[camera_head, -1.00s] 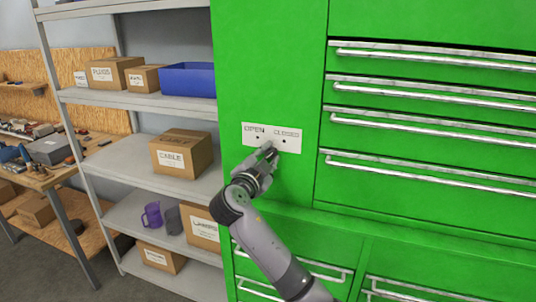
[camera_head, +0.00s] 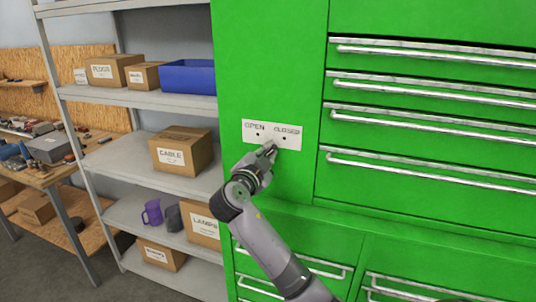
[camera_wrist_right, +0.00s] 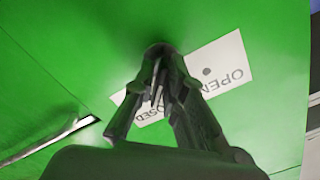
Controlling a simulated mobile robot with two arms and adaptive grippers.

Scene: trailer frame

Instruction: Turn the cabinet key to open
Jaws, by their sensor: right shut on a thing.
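The green cabinet (camera_head: 268,60) fills the middle and right of the head view. A white plate (camera_head: 252,139) on its front reads OPEN on the left and CLOSED on the right, with a dark dot under each word. My right gripper (camera_head: 270,150) is at the plate's lower edge, between and below the two words. In the right wrist view the plate (camera_wrist_right: 222,66) appears upside down behind the gripper's fingers (camera_wrist_right: 159,60). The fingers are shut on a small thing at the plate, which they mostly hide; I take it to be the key. My left gripper is not in view.
Drawers with long metal handles (camera_head: 420,119) are to the right of the plate. A grey shelf (camera_head: 110,162) with cardboard boxes (camera_head: 183,152) and a blue bin (camera_head: 187,77) stands to the left. A workbench (camera_head: 45,172) is at the far left.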

